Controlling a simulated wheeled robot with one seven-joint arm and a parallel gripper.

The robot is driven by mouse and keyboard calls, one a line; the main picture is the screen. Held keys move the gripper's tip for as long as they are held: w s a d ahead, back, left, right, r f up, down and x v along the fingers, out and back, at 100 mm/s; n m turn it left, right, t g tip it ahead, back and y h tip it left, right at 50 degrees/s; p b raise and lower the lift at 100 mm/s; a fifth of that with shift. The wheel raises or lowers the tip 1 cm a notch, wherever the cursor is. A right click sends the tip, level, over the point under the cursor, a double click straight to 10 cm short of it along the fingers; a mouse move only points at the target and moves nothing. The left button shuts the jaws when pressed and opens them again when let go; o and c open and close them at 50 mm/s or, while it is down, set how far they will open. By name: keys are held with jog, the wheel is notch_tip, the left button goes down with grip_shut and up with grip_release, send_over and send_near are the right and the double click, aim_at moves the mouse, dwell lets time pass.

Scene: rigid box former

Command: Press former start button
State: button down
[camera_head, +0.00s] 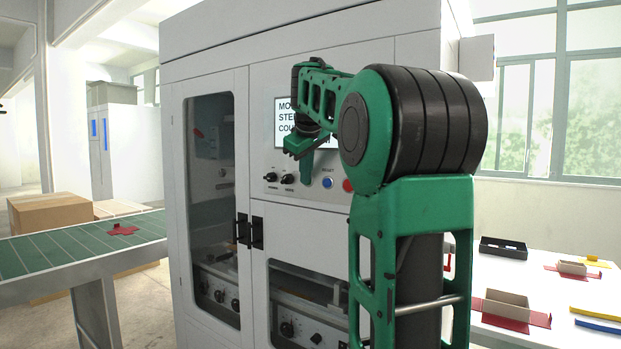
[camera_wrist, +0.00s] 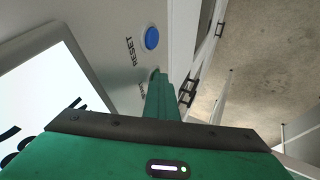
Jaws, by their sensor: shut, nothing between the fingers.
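The white former (camera_head: 200,60) fills the middle of the head view, with a control panel below its screen (camera_head: 283,130). The start button is not clearly seen; my gripper covers the panel between the dark knobs and the blue RESET button (camera_head: 327,183). In the wrist view the RESET button (camera_wrist: 152,38) is clear. A rounded green edge and a partly hidden label show beside my fingers there. My gripper (camera_head: 308,172) is shut and empty, fingers pointing at the panel; they also show in the wrist view (camera_wrist: 160,84). Whether they touch it I cannot tell.
Two dark knobs (camera_head: 288,179) sit left of my fingers, and a red button (camera_head: 347,185) sits right of RESET. Door handles (camera_head: 257,232) stick out below. A green conveyor (camera_head: 70,245) stands left; a white table (camera_head: 500,338) with trays stands right.

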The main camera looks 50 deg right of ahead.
jog(key=shift+s+d, duration=0.1)
jog(key=shift+d, duration=0.3)
jog(key=s+a+r, duration=0.4)
jog(key=a+r, duration=0.4)
jog(key=shift+s+a, duration=0.25)
jog(key=shift+a, duration=0.15)
dwell(0.6)
jog(key=s+a+f+m+g+y, duration=0.1)
jog(key=s+a+f, duration=0.4)
jog(key=f, duration=0.9)
jog(key=s+a+f+m+g+y, duration=0.2)
jog(key=s+a+f, duration=0.3)
jog(key=s+f, duration=0.6)
jog(key=s+a+f+m+g+y, duration=0.2)
jog(key=s+a+f, duration=0.3)
jog(key=f, duration=1.3)
jog(key=s+m, duration=0.1)
jog(key=s, duration=0.2)
jog(key=shift+s+m, duration=0.4)
jog(key=shift+w+f+g, duration=0.1)
jog(key=shift+g, duration=0.2)
